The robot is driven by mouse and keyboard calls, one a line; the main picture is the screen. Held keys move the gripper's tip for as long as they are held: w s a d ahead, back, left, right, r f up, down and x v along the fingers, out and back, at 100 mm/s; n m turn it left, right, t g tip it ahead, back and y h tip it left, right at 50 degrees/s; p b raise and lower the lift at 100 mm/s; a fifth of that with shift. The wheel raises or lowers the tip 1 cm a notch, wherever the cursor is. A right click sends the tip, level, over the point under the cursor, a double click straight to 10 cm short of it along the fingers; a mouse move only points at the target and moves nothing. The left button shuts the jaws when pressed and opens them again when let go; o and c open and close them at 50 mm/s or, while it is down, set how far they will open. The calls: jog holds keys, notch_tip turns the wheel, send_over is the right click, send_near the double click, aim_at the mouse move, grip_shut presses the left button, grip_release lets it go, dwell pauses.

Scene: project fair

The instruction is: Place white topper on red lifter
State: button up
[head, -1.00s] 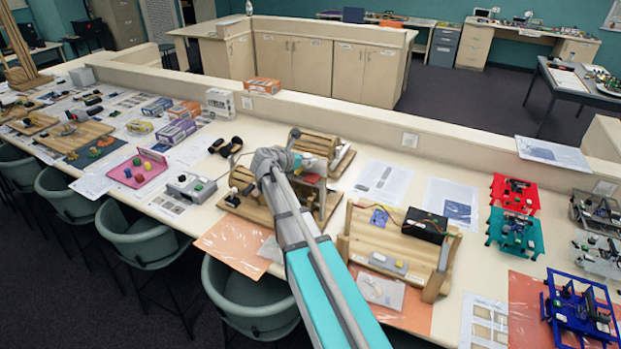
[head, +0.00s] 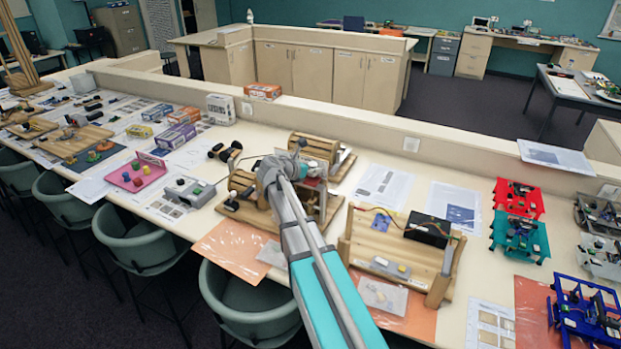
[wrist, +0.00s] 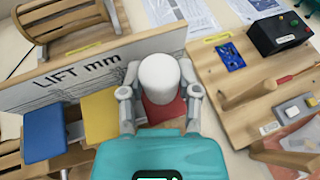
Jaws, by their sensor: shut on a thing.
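The white topper (wrist: 159,76), a short smooth cylinder with a rounded top edge, stands upright between the fingers of my gripper (wrist: 160,92) in the wrist view. The gripper is shut on it. The red lifter (wrist: 164,110) shows as a red plate below and around the topper, partly hidden by the topper and my gripper. I cannot tell whether the topper touches it. In the head view my gripper is over the wooden lift device (head: 240,212), and the arm hides much of it; the topper is not clear there.
A yellow lifter (wrist: 100,115) and a blue lifter (wrist: 45,132) are left of the red one. The "LIFT mm" board (wrist: 90,72) stands just behind them. A wooden frame with a black box (wrist: 279,32) is at the right. A wooden drum (wrist: 65,20) is behind the board.

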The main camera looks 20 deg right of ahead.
jog(key=shift+f+b, duration=0.75)
jog(key=shift+f, duration=0.3)
jog(key=shift+f, duration=0.1)
jog(key=o, duration=0.9)
jog(key=shift+r, duration=0.2)
jog(key=p+v, duration=0.4)
jog(key=v, duration=0.8)
jog(key=shift+f+p, duration=0.1)
jog(key=shift+p, duration=0.25)
